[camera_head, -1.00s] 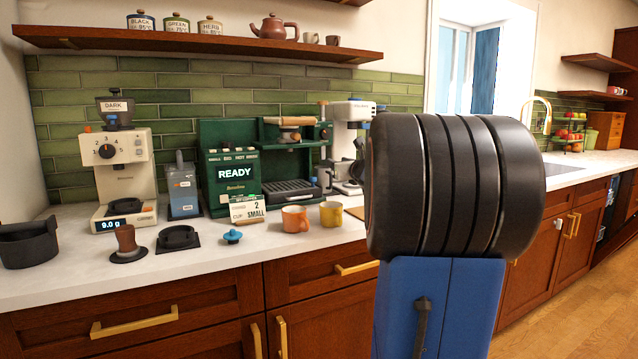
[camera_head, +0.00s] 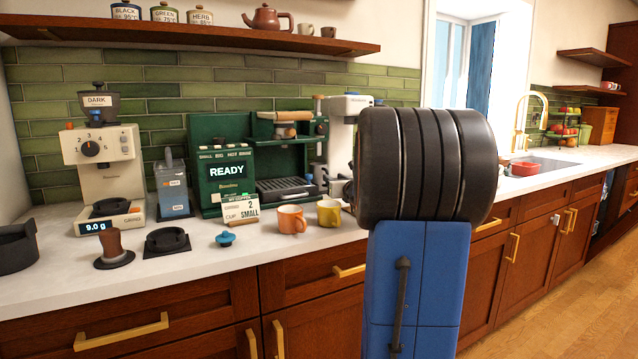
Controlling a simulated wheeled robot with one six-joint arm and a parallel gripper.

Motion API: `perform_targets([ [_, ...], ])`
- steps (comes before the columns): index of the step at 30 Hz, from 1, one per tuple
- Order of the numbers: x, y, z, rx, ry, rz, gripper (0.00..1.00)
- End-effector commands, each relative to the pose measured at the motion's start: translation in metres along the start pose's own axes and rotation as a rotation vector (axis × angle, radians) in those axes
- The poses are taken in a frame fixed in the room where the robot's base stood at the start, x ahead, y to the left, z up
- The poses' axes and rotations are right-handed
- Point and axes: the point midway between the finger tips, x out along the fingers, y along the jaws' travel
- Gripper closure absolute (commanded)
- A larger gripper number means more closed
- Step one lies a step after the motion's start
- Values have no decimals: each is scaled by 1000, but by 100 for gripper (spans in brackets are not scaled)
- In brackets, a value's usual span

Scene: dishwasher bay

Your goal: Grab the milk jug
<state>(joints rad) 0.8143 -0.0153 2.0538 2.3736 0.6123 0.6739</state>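I cannot make out a milk jug in this view. My gripper is out of view. My raised arm, with a black ribbed joint and a blue link, covers the counter right of the yellow cup, so anything behind it is hidden. On the counter stand a green espresso machine (camera_head: 225,178) showing READY, a cream grinder (camera_head: 104,165) reading 9.0 g, an orange cup (camera_head: 291,220) and a yellow cup (camera_head: 329,213). A white machine (camera_head: 342,137) is partly hidden behind my arm. A blue-grey container (camera_head: 172,190) stands between the grinder and the espresso machine.
A tamper (camera_head: 113,247), a black stand (camera_head: 167,241), a small blue-topped piece (camera_head: 225,239) and a dark bin (camera_head: 17,249) line the counter's front left. A card (camera_head: 241,209) stands before the machine. A shelf (camera_head: 200,37) hangs above. A sink (camera_head: 541,163) with a red bowl (camera_head: 524,168) is at right.

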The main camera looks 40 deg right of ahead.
Motion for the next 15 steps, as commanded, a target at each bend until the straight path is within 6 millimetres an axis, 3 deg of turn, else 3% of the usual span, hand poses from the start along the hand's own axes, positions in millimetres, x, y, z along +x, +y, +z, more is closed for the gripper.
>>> perform_targets([
  [8,13,0,0,0,1,1,67],
  [15,40,0,0,0,1,1,67],
])
